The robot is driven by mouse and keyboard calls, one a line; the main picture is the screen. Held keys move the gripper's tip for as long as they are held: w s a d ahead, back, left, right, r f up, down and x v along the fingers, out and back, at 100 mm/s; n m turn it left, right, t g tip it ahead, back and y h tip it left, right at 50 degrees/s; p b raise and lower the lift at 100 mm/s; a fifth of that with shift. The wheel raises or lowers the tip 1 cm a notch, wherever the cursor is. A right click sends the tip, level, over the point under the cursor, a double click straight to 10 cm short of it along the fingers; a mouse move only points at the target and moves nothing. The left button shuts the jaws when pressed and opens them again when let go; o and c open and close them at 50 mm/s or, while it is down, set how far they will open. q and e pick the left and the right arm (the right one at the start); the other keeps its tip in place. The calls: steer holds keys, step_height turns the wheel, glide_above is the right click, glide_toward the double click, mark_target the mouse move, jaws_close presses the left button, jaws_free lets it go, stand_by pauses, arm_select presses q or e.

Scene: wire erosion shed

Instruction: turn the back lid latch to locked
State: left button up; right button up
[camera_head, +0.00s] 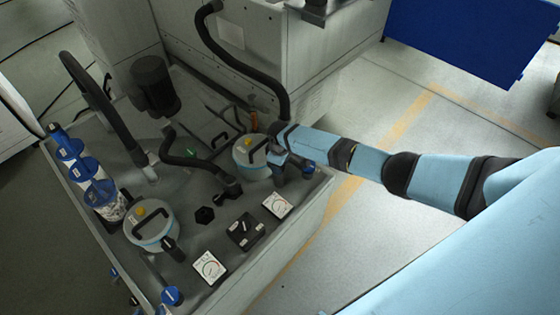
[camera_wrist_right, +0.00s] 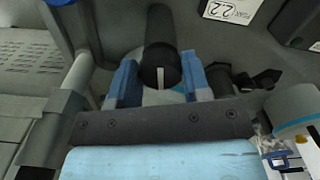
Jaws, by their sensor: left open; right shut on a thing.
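The back lid (camera_head: 250,152) is a pale round cover with a black handle and a yellow knob, on the grey tank top. The arm from the right ends at its near right side, and my right gripper (camera_head: 285,160) is there. In the right wrist view its blue fingers (camera_wrist_right: 160,85) stand on both sides of the black back lid latch (camera_wrist_right: 160,45), which has a white mark on its end. The gripper is shut on this latch. In the head view the arm hides most of the latch. I can make out no fingers of my left gripper.
A front lid (camera_head: 150,222) with a black latch (camera_head: 172,248) stands nearer. Dials (camera_head: 208,267), a black box (camera_head: 243,232) and a black hose (camera_head: 190,160) are close by. Blue-capped filters (camera_head: 75,165) line the left. Open floor (camera_head: 385,235) lies right of the tank.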

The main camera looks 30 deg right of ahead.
steer(key=shift+m+p, duration=0.35)
steer(key=shift+m, duration=0.45)
steer(key=o, duration=0.9)
steer(key=shift+o, duration=0.2)
steer(key=shift+r, duration=0.1)
step_height(320, 180, up, 14)
steer(key=shift+a+f, duration=0.1)
steer(key=shift+f, duration=0.15)
